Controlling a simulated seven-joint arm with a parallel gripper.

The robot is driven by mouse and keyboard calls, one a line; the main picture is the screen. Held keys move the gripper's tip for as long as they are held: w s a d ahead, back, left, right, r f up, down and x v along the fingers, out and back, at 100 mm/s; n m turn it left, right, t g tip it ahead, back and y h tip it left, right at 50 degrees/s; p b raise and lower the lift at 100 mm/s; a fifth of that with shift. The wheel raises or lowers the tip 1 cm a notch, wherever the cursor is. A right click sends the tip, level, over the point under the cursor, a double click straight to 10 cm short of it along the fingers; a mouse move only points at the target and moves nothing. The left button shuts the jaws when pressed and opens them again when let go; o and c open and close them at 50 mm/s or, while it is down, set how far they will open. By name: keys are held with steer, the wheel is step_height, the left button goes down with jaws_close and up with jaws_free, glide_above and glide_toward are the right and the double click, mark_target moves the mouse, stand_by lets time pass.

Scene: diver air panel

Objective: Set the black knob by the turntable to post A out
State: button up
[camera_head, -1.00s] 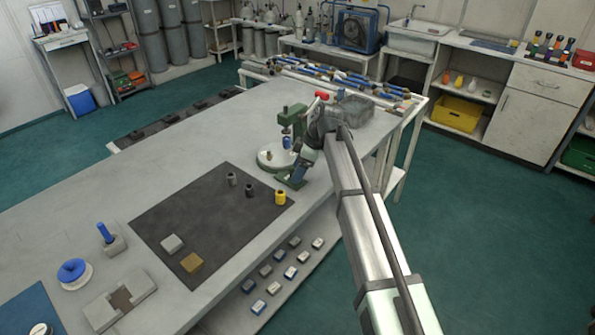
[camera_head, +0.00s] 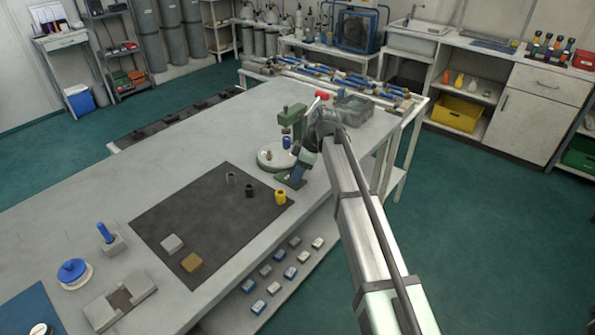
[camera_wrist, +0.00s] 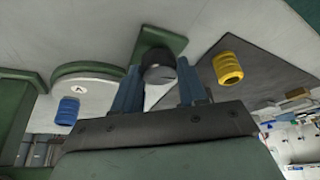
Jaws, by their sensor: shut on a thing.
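The black knob (camera_wrist: 160,68) sits on a green base plate (camera_wrist: 158,38) beside the turntable. My gripper (camera_wrist: 160,82) has its blue fingers on either side of the knob and is shut on it. In the head view my gripper (camera_head: 299,171) reaches down at the turntable's right front edge and hides the knob. The white turntable (camera_head: 268,162) carries a blue post (camera_head: 286,143) and a small brass-coloured piece. In the wrist view the turntable rim (camera_wrist: 90,72) bears a round tag (camera_wrist: 80,91), seemingly lettered A, above the blue post (camera_wrist: 68,111).
A green press-like stand (camera_head: 292,118) rises behind the turntable. A clear box (camera_head: 355,107) lies behind my wrist. The left part of the bench has bare room.

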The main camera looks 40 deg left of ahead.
steer(key=shift+c, duration=0.6)
steer(key=shift+m, duration=0.3)
steer(key=m, duration=0.1)
steer(key=m+t, duration=0.1)
steer(key=shift+s+d+m+y, duration=0.1)
steer(key=shift+s+m+y, duration=0.05)
steer(key=shift+m+y, duration=0.2)
steer(key=m+t, duration=0.1)
steer(key=m, duration=0.1)
steer(key=m+t, duration=0.1)
steer(key=m, duration=0.2)
steer(key=shift+s+m+t, duration=0.1)
steer(key=shift+m+t, duration=0.15)
steer(key=shift+t, duration=0.05)
steer(key=m, duration=0.2)
steer(key=m+t, duration=0.1)
steer(key=m, duration=0.1)
steer(key=shift+s+m+t, duration=0.1)
steer(key=shift+m+t, duration=0.2)
steer(key=m+h, duration=0.1)
steer(key=m, duration=0.1)
steer(key=m+t+h, duration=0.1)
steer(key=m, duration=0.1)
steer(key=shift+a, duration=0.2)
steer(key=shift+m, duration=0.3)
